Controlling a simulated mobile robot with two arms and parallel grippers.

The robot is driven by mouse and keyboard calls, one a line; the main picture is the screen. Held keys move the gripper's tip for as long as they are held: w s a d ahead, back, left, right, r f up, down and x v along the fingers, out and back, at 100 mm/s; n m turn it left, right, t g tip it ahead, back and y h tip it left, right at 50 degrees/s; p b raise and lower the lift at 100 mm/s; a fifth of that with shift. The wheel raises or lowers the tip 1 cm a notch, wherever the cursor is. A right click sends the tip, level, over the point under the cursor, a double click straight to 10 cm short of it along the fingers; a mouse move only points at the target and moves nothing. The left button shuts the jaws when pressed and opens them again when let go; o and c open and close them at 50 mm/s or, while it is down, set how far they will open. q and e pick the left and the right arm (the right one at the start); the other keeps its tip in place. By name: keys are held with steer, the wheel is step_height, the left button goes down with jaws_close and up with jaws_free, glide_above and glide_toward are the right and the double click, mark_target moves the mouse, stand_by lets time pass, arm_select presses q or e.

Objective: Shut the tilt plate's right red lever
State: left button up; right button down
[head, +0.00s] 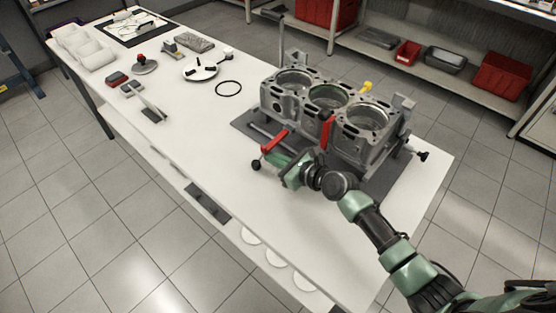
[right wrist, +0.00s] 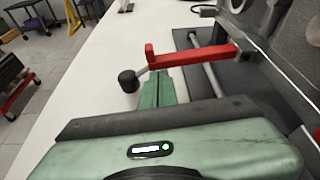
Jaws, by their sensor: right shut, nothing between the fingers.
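The engine block (head: 325,105) with three open bores sits on the tilt plate on the white table. One red lever (head: 274,141) lies out low at the block's left end; a second red lever (head: 327,133) stands upright against the near side. I cannot tell which one the task calls right. In the right wrist view a red lever (right wrist: 190,57) runs across just past my fingers, with a black knob (right wrist: 128,81) beside its left end. My right gripper (head: 272,157) is shut and empty, its green fingers (right wrist: 157,90) close to that lever; contact is unclear. My left gripper is out of view.
A black ring (head: 228,89), a round white-topped part (head: 201,69) and small tools lie farther left on the table. White bins (head: 85,45) stand at the far end. A black knob (head: 422,155) sticks out right of the block. The table's near left part is clear.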

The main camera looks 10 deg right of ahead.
mark_target(274, 141)
stand_by(0.3)
steer(key=shift+r+m+p, duration=0.3)
steer(key=shift+r+p, duration=0.25)
steer(key=shift+p, duration=0.3)
step_height(274, 141, up, 7)
steer(key=d+m+g+y+p, duration=0.1)
steer(key=m+y+p, duration=0.1)
steer(key=p, duration=0.8)
steer(key=shift+w+m, duration=0.4)
steer(key=shift+m, duration=0.4)
